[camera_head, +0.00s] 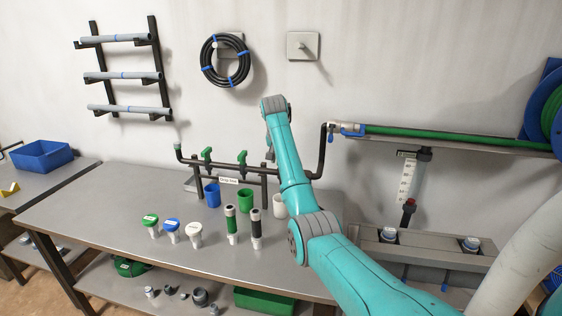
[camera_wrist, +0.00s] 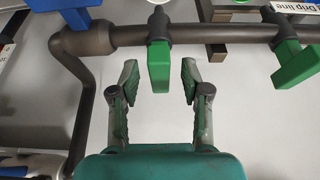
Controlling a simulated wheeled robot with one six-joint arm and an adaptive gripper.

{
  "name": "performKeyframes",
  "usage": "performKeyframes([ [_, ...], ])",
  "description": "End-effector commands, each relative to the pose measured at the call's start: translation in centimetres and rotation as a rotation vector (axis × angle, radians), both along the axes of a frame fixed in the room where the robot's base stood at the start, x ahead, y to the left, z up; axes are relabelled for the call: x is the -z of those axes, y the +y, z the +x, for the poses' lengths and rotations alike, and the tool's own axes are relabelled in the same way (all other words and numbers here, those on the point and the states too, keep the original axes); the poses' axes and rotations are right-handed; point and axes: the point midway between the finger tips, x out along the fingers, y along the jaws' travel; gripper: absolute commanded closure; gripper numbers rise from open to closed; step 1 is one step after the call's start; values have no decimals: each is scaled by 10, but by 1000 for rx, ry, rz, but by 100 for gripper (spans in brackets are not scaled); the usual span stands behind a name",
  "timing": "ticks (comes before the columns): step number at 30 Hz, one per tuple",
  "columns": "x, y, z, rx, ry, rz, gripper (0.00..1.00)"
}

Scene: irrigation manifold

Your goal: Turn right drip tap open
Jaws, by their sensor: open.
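In the wrist view, a green tap handle (camera_wrist: 159,66) hangs from a dark collar on the grey manifold pipe (camera_wrist: 222,34), square to the pipe. My gripper (camera_wrist: 160,80) is open, its two green-padded fingers one on each side of this handle, with visible gaps. A second green tap handle (camera_wrist: 296,67) sits to the right, at a slant. In the head view, two green taps (camera_head: 207,154) (camera_head: 242,158) show on the manifold (camera_head: 222,167). The tap at my gripper is hidden behind my arm there, and the fingers are mostly hidden too.
A blue part (camera_wrist: 65,8) is on the pipe at upper left in the wrist view. The "Drip line" label (camera_head: 228,180) hangs below the manifold. Blue (camera_head: 212,194) and green (camera_head: 246,201) cups stand beneath. Several fittings stand on the bench (camera_head: 100,215); its left part is clear.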

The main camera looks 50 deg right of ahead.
Motion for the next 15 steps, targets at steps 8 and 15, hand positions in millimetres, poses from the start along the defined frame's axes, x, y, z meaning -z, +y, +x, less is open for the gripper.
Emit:
performKeyframes([
  [8, 15, -6, 2, 0, 0, 0, 53],
  [15, 15, -6, 2, 0, -1, 0, 56],
])
